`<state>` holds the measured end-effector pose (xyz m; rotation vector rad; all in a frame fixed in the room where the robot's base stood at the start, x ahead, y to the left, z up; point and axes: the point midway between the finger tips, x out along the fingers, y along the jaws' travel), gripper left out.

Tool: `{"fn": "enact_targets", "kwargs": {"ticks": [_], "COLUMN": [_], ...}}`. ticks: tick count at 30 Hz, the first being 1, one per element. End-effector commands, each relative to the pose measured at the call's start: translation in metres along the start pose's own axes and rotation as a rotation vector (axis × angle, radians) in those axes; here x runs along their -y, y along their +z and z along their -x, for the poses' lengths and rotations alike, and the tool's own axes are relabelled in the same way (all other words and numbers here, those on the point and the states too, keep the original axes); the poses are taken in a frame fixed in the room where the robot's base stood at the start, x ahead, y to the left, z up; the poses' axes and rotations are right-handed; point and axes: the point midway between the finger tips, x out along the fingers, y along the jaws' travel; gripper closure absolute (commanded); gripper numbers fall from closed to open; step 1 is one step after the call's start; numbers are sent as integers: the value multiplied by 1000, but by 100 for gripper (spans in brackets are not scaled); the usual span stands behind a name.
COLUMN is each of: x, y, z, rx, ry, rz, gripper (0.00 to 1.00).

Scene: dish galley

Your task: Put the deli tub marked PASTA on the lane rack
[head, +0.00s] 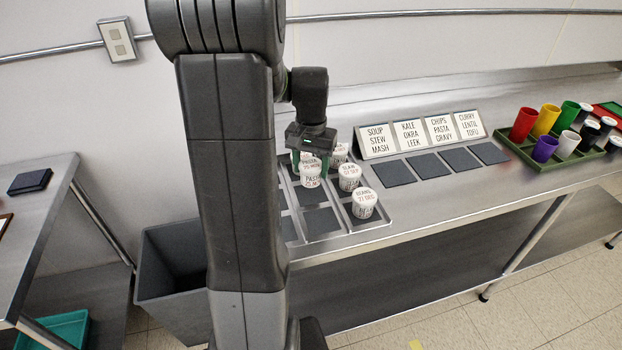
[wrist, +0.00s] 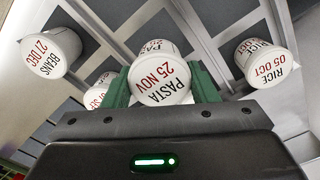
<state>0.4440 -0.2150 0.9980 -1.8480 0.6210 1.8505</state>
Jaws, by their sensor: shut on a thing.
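The deli tub marked PASTA 25 NOV (wrist: 160,82), white with red and black print, sits between the green fingers of my gripper (wrist: 162,88) in the wrist view. In the head view my gripper (head: 311,157) is over the divided metal tray (head: 322,221), shut on this tub. Whether its base clears the tray I cannot tell. A second tub with a partly hidden label starting PA (wrist: 157,47) is close behind it. On the counter, four-sign display cards stand behind dark pads; the card reading CHIPS PASTA GRAVY (head: 441,128) stands behind the third pad (head: 460,159), which is bare.
Tubs marked BEANS (head: 364,204) and RICE (wrist: 262,64) stand near the held one. The other pads (head: 394,172) are bare. Coloured cups in a green crate (head: 569,162) stand at the right. A grey bin (head: 172,265) is below left.

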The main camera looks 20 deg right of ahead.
Motion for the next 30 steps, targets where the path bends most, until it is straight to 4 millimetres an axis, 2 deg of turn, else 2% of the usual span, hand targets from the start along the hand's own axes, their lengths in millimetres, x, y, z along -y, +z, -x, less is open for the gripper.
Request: {"fn": "enact_targets", "kwargs": {"ticks": [9, 21, 22, 25, 30], "x": [0, 0, 0, 0, 0], "y": [0, 0, 0, 0, 0], "z": [-38, -45, -45, -44, -44], "rx": [1, -1, -1, -1, -1], "ry": [0, 0, 0, 0, 0], "rz": [1, 1, 1, 1, 1], "gripper": [72, 72, 45, 26, 25]}}
